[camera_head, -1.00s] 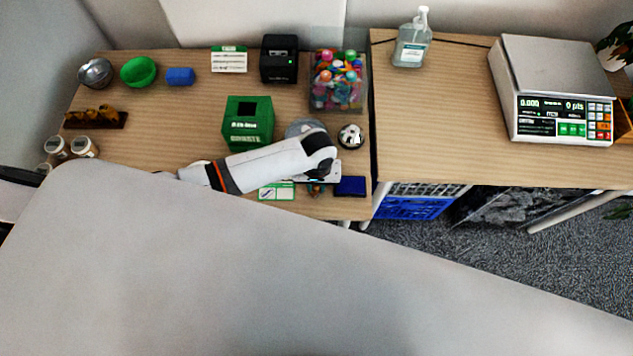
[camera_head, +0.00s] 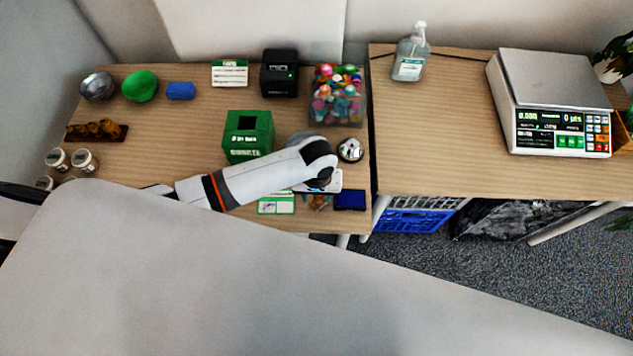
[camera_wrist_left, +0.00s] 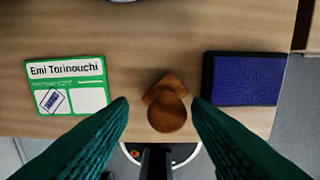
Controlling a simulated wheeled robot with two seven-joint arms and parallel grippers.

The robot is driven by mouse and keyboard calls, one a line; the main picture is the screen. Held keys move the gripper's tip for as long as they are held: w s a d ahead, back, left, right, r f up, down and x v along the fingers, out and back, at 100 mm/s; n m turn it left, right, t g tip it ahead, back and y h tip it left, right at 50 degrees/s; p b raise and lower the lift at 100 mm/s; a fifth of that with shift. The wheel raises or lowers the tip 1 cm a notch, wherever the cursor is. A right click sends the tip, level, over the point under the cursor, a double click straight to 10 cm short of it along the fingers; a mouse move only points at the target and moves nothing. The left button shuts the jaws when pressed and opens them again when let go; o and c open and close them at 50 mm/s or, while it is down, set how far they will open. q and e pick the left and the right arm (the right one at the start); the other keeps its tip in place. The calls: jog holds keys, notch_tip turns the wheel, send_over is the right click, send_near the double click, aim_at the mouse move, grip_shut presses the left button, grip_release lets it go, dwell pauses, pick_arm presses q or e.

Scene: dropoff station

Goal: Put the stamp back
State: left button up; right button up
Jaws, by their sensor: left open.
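The stamp (camera_wrist_left: 167,106), with a round wooden knob and a brown base, stands on the wooden table between the card and the ink pad. It also shows small and brown in the head view (camera_head: 318,202). My left gripper (camera_wrist_left: 160,104) is open, its dark green fingers on either side of the stamp's knob with gaps showing. In the head view my left gripper is mostly hidden under the white wrist. The blue ink pad (camera_wrist_left: 247,78) lies to the right. My right gripper is out of view.
A green box (camera_head: 247,137), a silver bell (camera_head: 350,149) and a clear bin of colourful items (camera_head: 337,97) stand near my left arm. A black device (camera_head: 279,73) is farther back. The scale (camera_head: 553,100) and a pump bottle (camera_head: 411,52) are on the right table.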

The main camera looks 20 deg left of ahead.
aim_at(317, 197)
pick_arm(q)
notch_tip(317, 197, up, 10)
dwell(0.3)
jog(key=shift+f, duration=0.1)
dwell(0.4)
